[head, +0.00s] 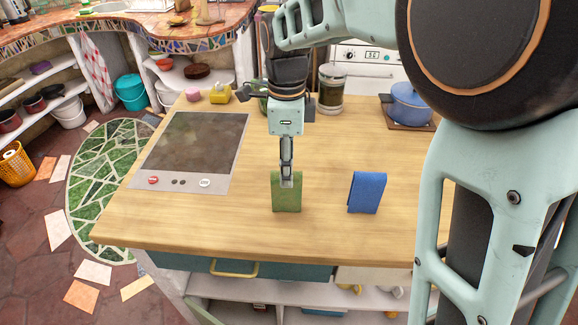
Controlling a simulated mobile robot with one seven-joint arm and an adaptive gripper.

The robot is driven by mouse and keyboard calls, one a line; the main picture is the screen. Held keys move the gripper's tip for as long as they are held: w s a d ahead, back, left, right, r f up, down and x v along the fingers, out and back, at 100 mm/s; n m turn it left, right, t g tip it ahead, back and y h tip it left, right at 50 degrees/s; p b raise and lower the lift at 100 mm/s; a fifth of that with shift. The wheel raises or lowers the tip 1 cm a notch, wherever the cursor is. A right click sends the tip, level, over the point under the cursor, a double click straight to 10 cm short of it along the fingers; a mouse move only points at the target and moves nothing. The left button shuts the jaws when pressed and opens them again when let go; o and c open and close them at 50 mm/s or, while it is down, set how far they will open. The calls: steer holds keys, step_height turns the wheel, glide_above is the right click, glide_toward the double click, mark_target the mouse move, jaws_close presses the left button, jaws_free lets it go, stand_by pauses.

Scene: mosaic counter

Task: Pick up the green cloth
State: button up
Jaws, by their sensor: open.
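The green cloth (287,200) is folded and lies on the wooden counter, near its front edge. My gripper (287,183) points down over the cloth's upper part and hides some of it. The gripper is open, and I see it nearly edge-on. Whether the fingers touch the cloth or hover just above it I cannot tell.
A folded blue cloth (366,194) lies to the right of the green one. A dark cooktop (193,143) is set in the counter at left. A blue pot (408,103) and a glass jar (331,90) stand at the back. Bare wood (220,222) lies in front.

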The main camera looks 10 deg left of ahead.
mark_target(286, 193)
step_height(286, 193, down, 9)
steer(key=shift+a+f, duration=0.1)
stand_by(0.4)
steer(key=shift+c, duration=0.6)
jaws_close()
